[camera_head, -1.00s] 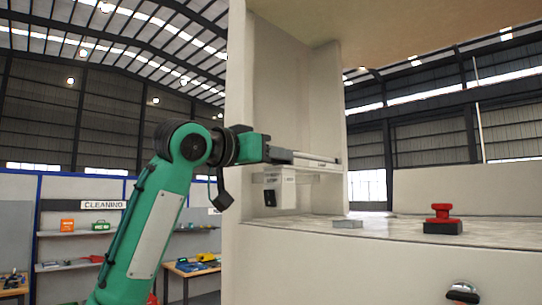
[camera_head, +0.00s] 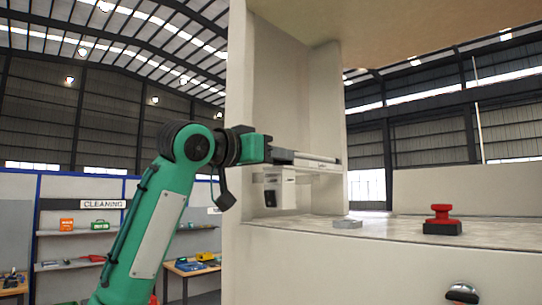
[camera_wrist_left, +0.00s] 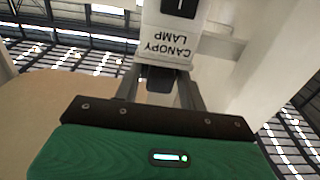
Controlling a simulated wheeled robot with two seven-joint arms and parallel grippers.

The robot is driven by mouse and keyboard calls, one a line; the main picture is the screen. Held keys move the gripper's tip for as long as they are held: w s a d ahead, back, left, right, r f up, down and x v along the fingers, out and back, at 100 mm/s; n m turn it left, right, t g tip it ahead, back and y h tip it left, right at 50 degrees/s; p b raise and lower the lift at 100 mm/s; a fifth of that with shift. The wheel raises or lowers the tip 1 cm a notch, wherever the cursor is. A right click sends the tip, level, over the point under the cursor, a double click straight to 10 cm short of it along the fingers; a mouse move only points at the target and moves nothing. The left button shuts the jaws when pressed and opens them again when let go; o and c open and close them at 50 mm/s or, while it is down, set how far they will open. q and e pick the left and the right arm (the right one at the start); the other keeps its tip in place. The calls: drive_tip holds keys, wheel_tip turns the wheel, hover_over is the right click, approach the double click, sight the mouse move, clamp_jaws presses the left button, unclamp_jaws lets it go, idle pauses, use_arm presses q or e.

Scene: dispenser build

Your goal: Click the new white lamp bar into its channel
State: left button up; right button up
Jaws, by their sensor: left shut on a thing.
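My left gripper (camera_head: 284,157) reaches from the left into the recess of the cream cabinet. It is shut on the slim white lamp bar (camera_head: 325,161), which extends to the right from the fingers, roughly level. Just below is a pale channel strip (camera_head: 318,174) with a white block (camera_head: 285,194) that has a dark switch. In the left wrist view the block (camera_wrist_left: 168,48), marked CANOPY LAMP, stands just beyond my fingers (camera_wrist_left: 162,85). The gap between bar and channel is too small to judge; the held end of the bar is hidden by the fingers.
The cream cabinet (camera_head: 290,110) has a side wall and overhang around the gripper. On its counter are a small grey block (camera_head: 347,224) and a red button on a black base (camera_head: 441,220). A dark round knob (camera_head: 462,293) is on the front. Shelves stand behind at left.

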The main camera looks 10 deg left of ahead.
use_arm(q)
drive_tip(key=shift+r, duration=0.1)
use_arm(e)
drive_tip(key=shift+s+a+r, duration=0.1)
drive_tip(key=shift+a+r, duration=0.05)
drive_tip(key=shift+a, duration=0.15)
idle(0.4)
use_arm(q)
drive_tip(key=o, duration=1.1)
drive_tip(key=shift+w, duration=0.1)
drive_tip(key=shift+o, duration=0.8)
drive_tip(key=shift+w+a, duration=0.25)
drive_tip(key=shift+a, duration=0.05)
drive_tip(key=shift+s+d, duration=0.2)
drive_tip(key=shift+d, duration=0.15)
use_arm(e)
drive_tip(key=shift+d, duration=0.1)
use_arm(q)
drive_tip(key=shift+o, duration=1.1)
drive_tip(key=shift+f, duration=0.25)
